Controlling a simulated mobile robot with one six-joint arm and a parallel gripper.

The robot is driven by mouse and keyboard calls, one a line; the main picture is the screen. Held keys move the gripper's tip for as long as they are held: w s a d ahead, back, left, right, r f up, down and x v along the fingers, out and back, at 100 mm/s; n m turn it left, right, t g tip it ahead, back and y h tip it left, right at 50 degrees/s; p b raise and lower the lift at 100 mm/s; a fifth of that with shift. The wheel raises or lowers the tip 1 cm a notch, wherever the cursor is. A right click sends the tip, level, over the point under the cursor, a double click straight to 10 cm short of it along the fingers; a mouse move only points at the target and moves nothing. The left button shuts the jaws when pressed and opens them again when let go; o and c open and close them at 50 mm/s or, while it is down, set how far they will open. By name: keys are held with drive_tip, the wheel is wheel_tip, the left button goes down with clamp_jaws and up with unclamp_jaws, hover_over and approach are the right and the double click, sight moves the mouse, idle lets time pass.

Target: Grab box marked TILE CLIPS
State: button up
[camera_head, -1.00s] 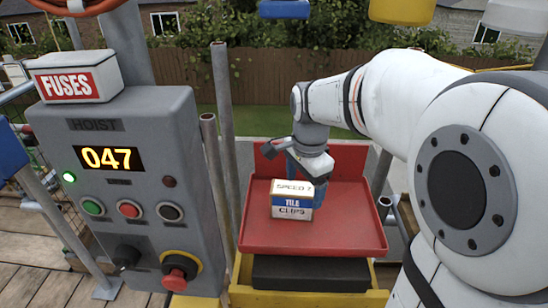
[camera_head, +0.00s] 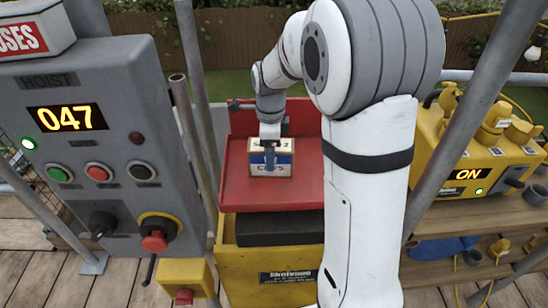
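The box marked TILE CLIPS (camera_head: 285,167) is a small cream carton with a blue band. It stands on the red tray (camera_head: 239,185) of the yellow hoist platform. My gripper (camera_head: 269,158) points down over the box from above. The other finger is hidden, so I cannot tell whether the gripper is shut on the box.
The grey hoist panel (camera_head: 110,145) stands at left, reading 047, with a FUSES box (camera_head: 30,38) on top. Grey scaffold poles (camera_head: 197,95) rise beside the tray. A yellow unit (camera_head: 455,150) showing ON is at right. My arm covers the tray's right side.

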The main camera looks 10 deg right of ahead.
drive_tip(key=shift+f, duration=0.4)
drive_tip(key=shift+c, duration=0.2)
drive_tip(key=c, duration=1.5)
